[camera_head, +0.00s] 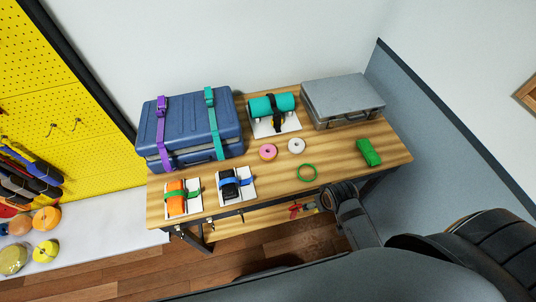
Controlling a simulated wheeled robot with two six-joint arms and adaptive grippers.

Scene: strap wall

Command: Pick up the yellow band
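A yellow rolled band (45,250) lies on the white surface at the lower left. An olive-yellow roll (12,259) lies just left of it, and I cannot tell for certain which of the two is the task's yellow band. My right gripper (334,194) is at the front edge of the wooden table, far to the right of both rolls. It is dark and seen from above, and its finger opening is not clear. I see nothing held in it. My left gripper is not in view.
The wooden table (330,163) holds a blue case (190,125) with straps, a grey case (340,100), a teal roll (272,105), tape rings, a green ring (307,173) and a green bundle (369,152). A yellow pegboard (60,95) stands at left.

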